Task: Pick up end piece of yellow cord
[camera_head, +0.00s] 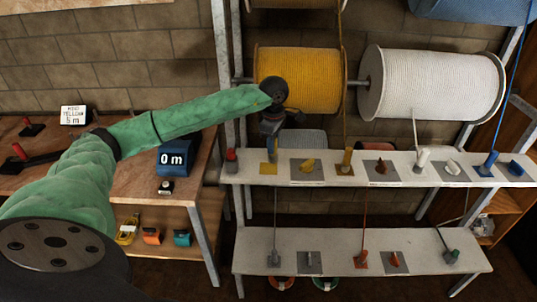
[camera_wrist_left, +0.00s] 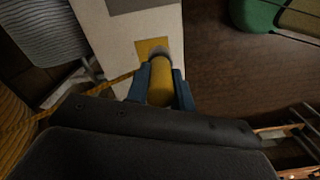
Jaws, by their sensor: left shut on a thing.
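The end piece of the yellow cord is a yellow cylinder (camera_wrist_left: 161,82) with a grey tip in the left wrist view. My left gripper (camera_wrist_left: 160,90) is shut on it, with one blue finger on each side. In the head view this gripper (camera_head: 271,138) is over the left part of the upper white shelf, above a yellow square (camera_head: 269,169). The yellow square also shows beyond the tip in the wrist view (camera_wrist_left: 148,47). I cannot tell whether the end piece touches the shelf. A thin yellow cord runs off to the left in the wrist view. My right gripper is not in view.
A yellow spool (camera_head: 300,80) and a white spool (camera_head: 432,83) hang behind the shelf (camera_head: 328,178). Several coloured pieces stand along it; a red-topped one (camera_head: 231,160) is close left of my gripper. A wooden bench (camera_head: 130,180) holds a "0 m" display (camera_head: 173,159).

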